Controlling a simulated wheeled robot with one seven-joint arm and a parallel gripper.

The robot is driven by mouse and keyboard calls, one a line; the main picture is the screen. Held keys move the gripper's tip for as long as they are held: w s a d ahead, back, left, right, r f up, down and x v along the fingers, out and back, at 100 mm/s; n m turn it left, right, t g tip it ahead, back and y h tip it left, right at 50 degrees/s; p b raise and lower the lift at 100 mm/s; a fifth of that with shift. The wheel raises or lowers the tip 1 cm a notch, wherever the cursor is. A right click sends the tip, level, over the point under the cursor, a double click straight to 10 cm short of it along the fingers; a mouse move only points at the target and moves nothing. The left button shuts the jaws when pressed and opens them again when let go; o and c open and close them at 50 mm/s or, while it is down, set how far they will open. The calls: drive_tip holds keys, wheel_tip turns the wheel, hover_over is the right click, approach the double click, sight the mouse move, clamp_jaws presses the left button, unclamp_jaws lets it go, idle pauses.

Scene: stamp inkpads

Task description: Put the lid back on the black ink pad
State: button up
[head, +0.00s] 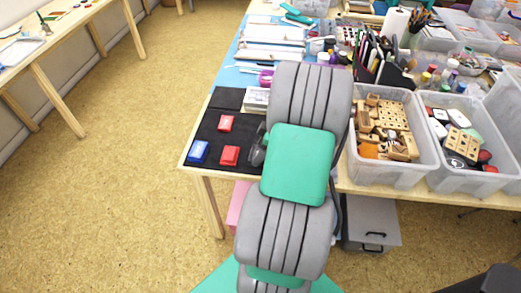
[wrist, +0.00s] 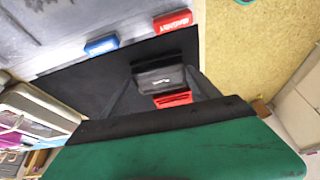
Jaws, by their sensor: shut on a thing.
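My gripper (wrist: 161,79) is shut on a black boxy piece with a small pale label, the black ink pad's lid (wrist: 164,78). The lid sits between the two dark fingertips over the black mat (wrist: 85,85). I cannot tell whether it touches anything below. In the head view, my arm hides most of the gripper; part of a dark finger (head: 257,152) shows at the mat's right side.
A blue ink pad (head: 198,151) and two red ink pads, one nearer (head: 229,156) and one farther (head: 225,123), lie on the mat left of my arm. A clear box (head: 256,98) stands behind. Bins of wooden stamps (head: 352,172) stand at right. The mat's left part has bare room.

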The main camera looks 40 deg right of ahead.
idle(0.8)
drive_tip(key=o, duration=1.4)
drive_tip(key=shift+o, duration=0.5)
drive_tip(key=shift+r+p, duration=2)
drive_tip(key=shift+r, duration=1.5)
drive_tip(key=shift+c, duration=0.2)
clamp_jaws()
